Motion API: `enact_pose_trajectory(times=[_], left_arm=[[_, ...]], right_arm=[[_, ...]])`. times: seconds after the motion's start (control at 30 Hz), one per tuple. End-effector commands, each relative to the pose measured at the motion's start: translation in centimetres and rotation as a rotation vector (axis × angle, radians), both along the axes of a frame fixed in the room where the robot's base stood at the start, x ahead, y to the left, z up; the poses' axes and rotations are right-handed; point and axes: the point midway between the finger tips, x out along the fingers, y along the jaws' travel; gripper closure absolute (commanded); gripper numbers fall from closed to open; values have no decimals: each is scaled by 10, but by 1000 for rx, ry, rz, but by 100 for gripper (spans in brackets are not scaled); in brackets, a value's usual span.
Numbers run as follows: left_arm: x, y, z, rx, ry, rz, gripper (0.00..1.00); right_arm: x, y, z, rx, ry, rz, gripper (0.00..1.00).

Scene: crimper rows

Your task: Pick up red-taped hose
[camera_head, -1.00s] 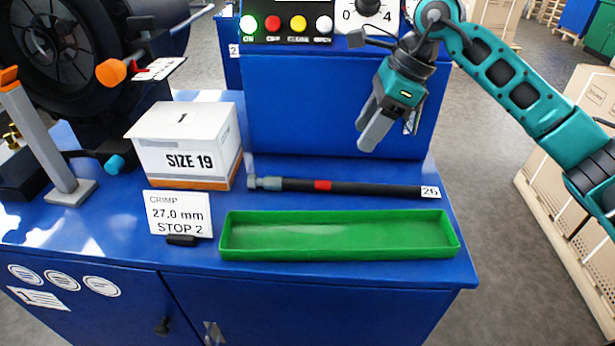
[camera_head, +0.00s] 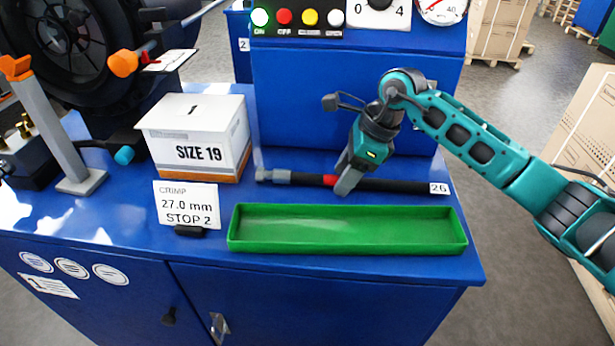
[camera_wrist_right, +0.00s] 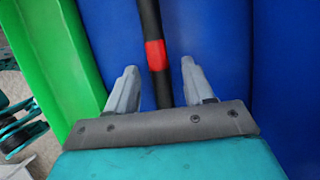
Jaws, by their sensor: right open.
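The red-taped hose (camera_head: 395,186) is a black hose with a grey metal end at its left, a red band near its middle and a white "26" tag at its right end. It lies on the blue bench behind the green tray. My right gripper (camera_head: 343,183) is over the hose at the red band, pointing down. In the right wrist view the hose (camera_wrist_right: 149,20) runs between the two open fingers of the right gripper (camera_wrist_right: 158,88), with the red band just ahead of the fingertips. The fingers are not closed on it. My left gripper is not in view.
The empty green tray (camera_head: 240,238) lies in front of the hose. A white "SIZE 19" box (camera_head: 165,150) and a "CRIMP 27.0 mm STOP 2" card (camera_head: 187,205) stand to the left. A blue control cabinet (camera_head: 300,100) rises behind the hose.

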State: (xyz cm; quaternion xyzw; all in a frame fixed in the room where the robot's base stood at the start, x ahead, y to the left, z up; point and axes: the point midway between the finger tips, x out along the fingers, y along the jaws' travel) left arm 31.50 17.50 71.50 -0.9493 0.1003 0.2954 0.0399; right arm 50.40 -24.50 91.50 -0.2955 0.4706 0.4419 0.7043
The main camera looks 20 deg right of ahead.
Motion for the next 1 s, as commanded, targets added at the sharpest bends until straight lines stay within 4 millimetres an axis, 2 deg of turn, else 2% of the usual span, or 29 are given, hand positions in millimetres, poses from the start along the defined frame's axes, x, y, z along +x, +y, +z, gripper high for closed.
enact_pose_trajectory(times=[0.23,0.77,1.0], left_arm=[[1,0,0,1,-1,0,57],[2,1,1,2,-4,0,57],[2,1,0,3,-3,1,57]], right_arm=[[0,1,-2,0,0,0,49],[0,0,-1,0,0,0,100],[0,0,-1,0,0,0,100]])
